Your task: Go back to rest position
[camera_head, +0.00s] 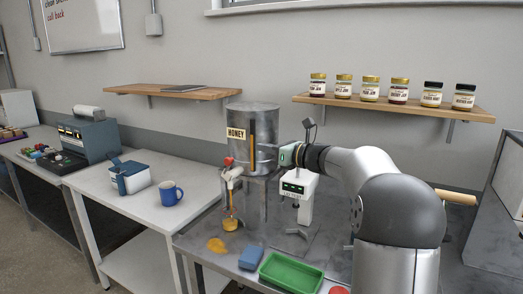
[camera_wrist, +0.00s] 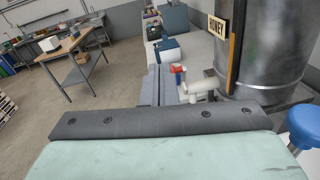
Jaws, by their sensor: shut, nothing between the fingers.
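My gripper (camera_wrist: 160,88) shows in the wrist view as two grey fingers pressed together, with nothing between them. In the head view my arm reaches in from the right, and its pale green end (camera_head: 287,155) is beside the steel honey tank (camera_head: 265,120). A small amber item (camera_head: 230,223) hangs or stands below the tap.
A yellow puddle (camera_head: 217,245), blue block (camera_head: 251,257) and green tray (camera_head: 291,272) are on the front bench. A white device with a display (camera_head: 298,190) stands right of the tank. A blue mug (camera_head: 171,193) is on the white table. Several jars line the shelf (camera_head: 395,104) above my arm.

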